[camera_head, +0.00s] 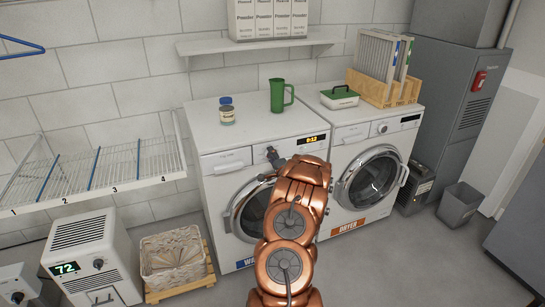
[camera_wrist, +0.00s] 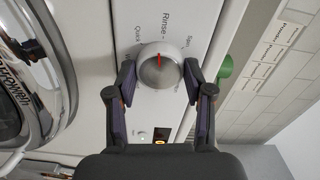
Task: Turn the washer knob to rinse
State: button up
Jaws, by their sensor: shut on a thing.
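The washer (camera_head: 215,165) is the left of two white front loaders in the head view. Its round silver knob (camera_wrist: 161,73) is in the middle of the wrist view. A red mark on the knob points up toward the printed word Rinse, with Spin to the right and a partly readable label to the left. My gripper (camera_wrist: 160,69) is shut on the knob, one finger on each side of it. In the head view my gripper (camera_head: 272,154) is at the washer's front panel, and the knob cannot be made out there.
The dryer (camera_head: 350,135) stands right of the washer. A jar (camera_head: 227,113) and a green pitcher (camera_head: 281,95) stand on the washer's top. A wire rack (camera_head: 95,172) and a basket (camera_head: 173,258) are at the left. The washer's display (camera_head: 312,139) reads 0:12.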

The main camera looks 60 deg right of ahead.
jog(key=shift+a+f+m, duration=0.1)
jog(key=shift+m, duration=0.5)
jog(key=shift+w, duration=0.1)
jog(key=o, duration=1.2)
jog(key=shift+m, duration=0.3)
jog(key=v, duration=1.2)
